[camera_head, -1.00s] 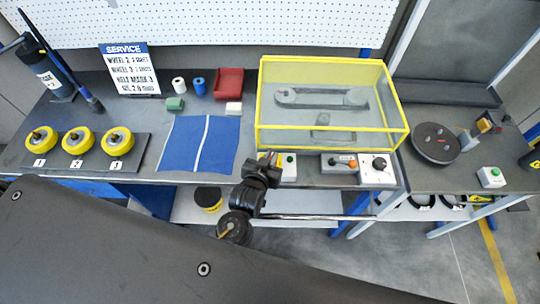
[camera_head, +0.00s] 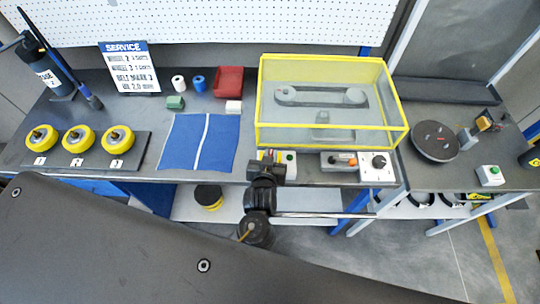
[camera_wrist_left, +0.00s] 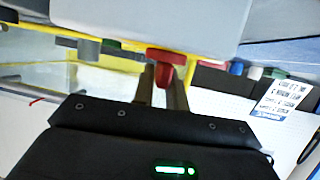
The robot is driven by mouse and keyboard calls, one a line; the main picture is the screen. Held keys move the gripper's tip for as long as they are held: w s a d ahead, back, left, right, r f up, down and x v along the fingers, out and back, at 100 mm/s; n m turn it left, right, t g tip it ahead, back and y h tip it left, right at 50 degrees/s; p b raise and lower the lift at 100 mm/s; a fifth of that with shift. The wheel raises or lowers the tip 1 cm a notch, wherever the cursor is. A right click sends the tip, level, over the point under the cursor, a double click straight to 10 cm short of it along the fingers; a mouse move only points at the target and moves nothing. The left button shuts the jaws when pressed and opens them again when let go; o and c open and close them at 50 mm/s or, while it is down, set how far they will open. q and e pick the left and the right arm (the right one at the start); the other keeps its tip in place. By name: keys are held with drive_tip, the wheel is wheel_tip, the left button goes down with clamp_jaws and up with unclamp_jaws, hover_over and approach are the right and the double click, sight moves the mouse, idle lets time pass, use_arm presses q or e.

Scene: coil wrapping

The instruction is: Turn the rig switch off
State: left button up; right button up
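A small control box at the bench's front edge, below the yellow-framed case, carries a green button (camera_head: 290,157). A red knob (camera_wrist_left: 165,56) beside it shows in the left wrist view, with the green part (camera_wrist_left: 110,44) to its left. My left gripper (camera_head: 268,157) is at the left part of this box and covers much of it. In the wrist view the fingertips (camera_wrist_left: 160,75) are apart, one on either side of the red knob's lower part. I cannot tell whether they touch it. My right gripper is not in view. I cannot read the switch labels.
Close to the right stand a box with an orange knob (camera_head: 350,162) and a dial box (camera_head: 378,166). The yellow-framed clear case (camera_head: 330,140) rises just behind. A blue mat (camera_head: 185,145) and yellow wheels (camera_head: 117,139) lie left.

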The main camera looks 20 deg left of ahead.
use_arm(q)
drive_tip(key=o, duration=0.4)
drive_tip(key=shift+c, duration=0.2)
drive_tip(key=a+v, duration=0.1)
drive_tip(key=v, duration=0.6)
drive_tip(key=shift+s+d, duration=0.2)
drive_tip(key=shift+d, duration=0.3)
